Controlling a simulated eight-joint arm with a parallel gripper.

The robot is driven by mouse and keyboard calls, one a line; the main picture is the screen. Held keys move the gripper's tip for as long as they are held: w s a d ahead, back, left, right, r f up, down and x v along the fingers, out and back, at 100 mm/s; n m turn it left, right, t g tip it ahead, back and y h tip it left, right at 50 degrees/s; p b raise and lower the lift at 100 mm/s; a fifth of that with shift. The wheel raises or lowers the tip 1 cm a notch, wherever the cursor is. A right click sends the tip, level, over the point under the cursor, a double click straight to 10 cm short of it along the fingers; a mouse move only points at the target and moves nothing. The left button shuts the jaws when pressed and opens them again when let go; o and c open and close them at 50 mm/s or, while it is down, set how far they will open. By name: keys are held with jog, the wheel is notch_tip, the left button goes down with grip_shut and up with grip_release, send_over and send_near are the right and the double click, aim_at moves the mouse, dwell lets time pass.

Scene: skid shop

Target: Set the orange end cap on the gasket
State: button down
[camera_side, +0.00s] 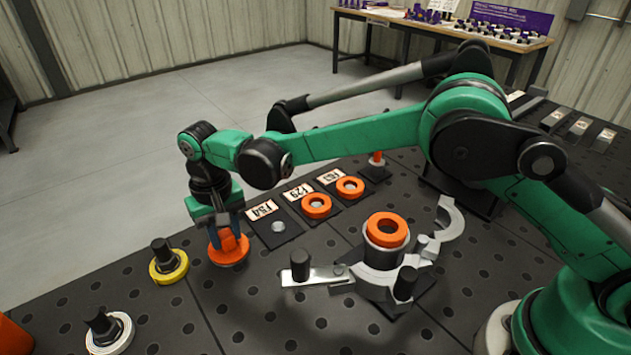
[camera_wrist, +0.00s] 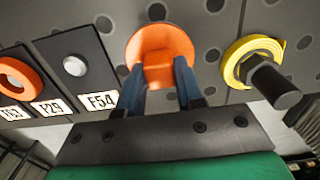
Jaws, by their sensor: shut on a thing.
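My gripper (camera_side: 226,236) points down at the left of the dark bench, its blue fingers shut on the raised boss of the orange end cap (camera_side: 229,254). In the wrist view the cap (camera_wrist: 160,40) is a round orange disc between the fingertips (camera_wrist: 160,78). I cannot tell whether its underside touches the bench. An orange ring (camera_side: 387,222), which looks like the gasket, lies flat on top of a grey cylindrical housing (camera_side: 383,255) to the right of my gripper. The ring's top is bare, and the housing is outside the wrist view.
Labelled plates hold orange rings (camera_side: 317,205) (camera_side: 350,187); the nearest plate (camera_side: 277,228) shows only a grey stud. A yellow ring with a black post (camera_side: 168,262) stands left of the cap. An open clamp arm (camera_side: 443,222) and a metal lever (camera_side: 315,275) flank the housing.

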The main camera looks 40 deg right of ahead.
aim_at(225, 233)
jog(key=shift+r, duration=0.1)
jog(key=shift+r, duration=2.9)
jog(key=shift+s+d+r, duration=0.1)
jog(key=shift+d+r, duration=0.15)
jog(key=shift+r, duration=0.05)
jog(key=s+d+r, duration=0.7)
jog(key=d+r, duration=0.2)
jog(key=d, duration=0.1)
jog(key=shift+s+d+f, duration=0.4)
jog(key=shift+s+d, duration=0.7)
jog(key=shift+s, duration=0.6)
jog(key=shift+s+d+f, duration=0.35)
jog(key=shift+s+d, duration=0.7)
jog(key=shift+s, duration=0.7)
jog(key=shift+s+d+f, duration=0.4)
jog(key=shift+s+d, duration=0.7)
jog(key=shift+s, duration=0.6)
